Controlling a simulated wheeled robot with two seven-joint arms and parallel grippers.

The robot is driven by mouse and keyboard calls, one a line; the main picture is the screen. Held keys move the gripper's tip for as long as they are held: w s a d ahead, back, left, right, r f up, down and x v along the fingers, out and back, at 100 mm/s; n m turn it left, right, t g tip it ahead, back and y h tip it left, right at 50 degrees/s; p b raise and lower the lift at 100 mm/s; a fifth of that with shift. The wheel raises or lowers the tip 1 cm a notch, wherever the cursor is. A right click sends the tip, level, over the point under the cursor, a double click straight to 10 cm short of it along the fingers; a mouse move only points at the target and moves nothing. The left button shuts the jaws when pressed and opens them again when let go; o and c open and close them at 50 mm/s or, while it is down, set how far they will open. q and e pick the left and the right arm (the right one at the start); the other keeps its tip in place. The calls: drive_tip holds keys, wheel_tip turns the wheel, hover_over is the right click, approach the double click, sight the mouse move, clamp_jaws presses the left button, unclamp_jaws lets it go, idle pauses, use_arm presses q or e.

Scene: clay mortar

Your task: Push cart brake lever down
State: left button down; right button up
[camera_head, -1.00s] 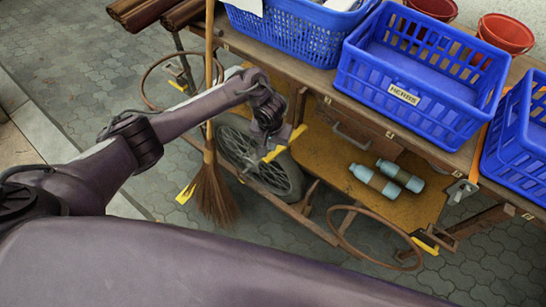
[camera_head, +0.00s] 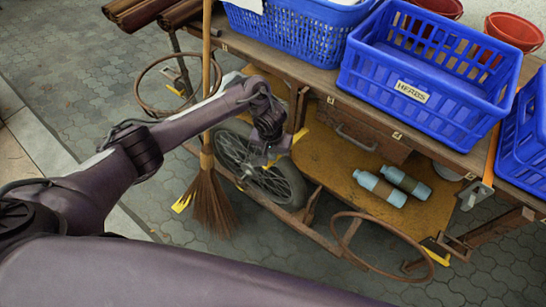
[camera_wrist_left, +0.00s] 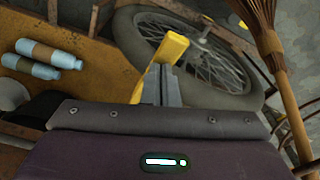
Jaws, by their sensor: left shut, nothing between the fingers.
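A short brown upright piece (camera_head: 311,205) rises from the cart's lower side rail beside the spoked wheel (camera_head: 262,168); it looks like the brake lever, but I cannot be sure. In the left wrist view the fingers (camera_wrist_left: 158,75) appear in front of the wheel (camera_wrist_left: 195,60). My right gripper is not in view.
The wooden cart carries blue crates (camera_head: 430,75) on top and two blue bottles (camera_head: 380,188) on its lower shelf (camera_head: 340,165). A broom (camera_head: 210,195) stands left of the wheel. A rusty ring (camera_head: 385,245) sticks out at the lower right. Paving in front is open.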

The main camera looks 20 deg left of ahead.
sight(269, 167)
use_arm(q)
wheel_tip(269, 167, down, 4)
drive_tip(key=shift+a+r+b, duration=0.1)
drive_tip(key=shift+r+b, duration=0.1)
drive_tip(key=shift+b, duration=0.45)
drive_tip(key=shift+s+a+f, duration=0.15)
drive_tip(key=shift+a+f, duration=0.05)
drive_tip(key=shift+f, duration=0.05)
drive_tip(key=shift+f+b, duration=0.1)
drive_tip(key=shift+b, duration=0.2)
drive_tip(key=s+p, duration=0.1)
drive_tip(key=p, duration=0.1)
drive_tip(key=r+p, duration=0.1)
drive_tip(key=p, duration=0.1)
drive_tip(key=shift+s+d+r, duration=0.1)
drive_tip(key=shift+s+d, duration=0.25)
drive_tip(key=shift+d, duration=0.05)
drive_tip(key=shift+s+a+r+p, duration=0.1)
drive_tip(key=shift+s+a+p, duration=0.05)
drive_tip(key=shift+s+p, duration=0.45)
drive_tip(key=shift+w, duration=0.1)
